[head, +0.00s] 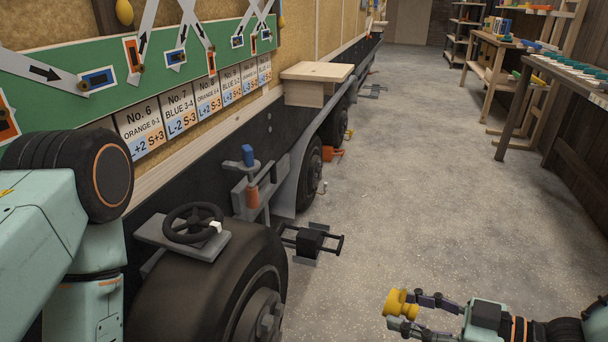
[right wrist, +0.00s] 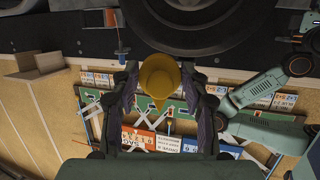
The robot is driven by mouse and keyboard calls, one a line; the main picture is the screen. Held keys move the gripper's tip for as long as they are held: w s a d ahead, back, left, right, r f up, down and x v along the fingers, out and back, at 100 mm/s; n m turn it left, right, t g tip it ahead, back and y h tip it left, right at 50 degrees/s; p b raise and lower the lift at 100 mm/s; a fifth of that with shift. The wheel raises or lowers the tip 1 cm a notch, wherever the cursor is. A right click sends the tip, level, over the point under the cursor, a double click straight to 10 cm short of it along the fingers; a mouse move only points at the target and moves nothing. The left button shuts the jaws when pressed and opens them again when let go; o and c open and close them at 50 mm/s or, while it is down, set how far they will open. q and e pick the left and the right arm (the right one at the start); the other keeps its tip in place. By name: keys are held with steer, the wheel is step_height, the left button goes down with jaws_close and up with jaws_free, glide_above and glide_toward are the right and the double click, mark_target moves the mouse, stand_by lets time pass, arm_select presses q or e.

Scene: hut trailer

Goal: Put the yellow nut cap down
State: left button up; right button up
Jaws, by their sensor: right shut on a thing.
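The yellow nut cap (head: 398,302) is held in my right gripper (head: 412,312) at the lower right of the head view, above the grey floor. In the right wrist view the yellow nut cap (right wrist: 159,78) sits between the two fingers of my right gripper (right wrist: 160,85), which is shut on it. Its narrower end points toward the palm. My left arm comes in at the left of the head view, but its gripper is not visible there.
A trailer with a green sign board (head: 130,75) and a black wheel (head: 240,290) runs along the left. A small handwheel (head: 190,222) and a wooden box (head: 312,80) are on its side. Workbenches (head: 545,75) stand at the right. The floor (head: 420,160) between is open.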

steer(key=shift+w+d+f+m+t+h+p, duration=0.1)
steer(key=shift+w+d+m+t+h+p, duration=0.2)
steer(key=shift+w+d+m+t, duration=0.15)
steer(key=shift+s+d, duration=0.1)
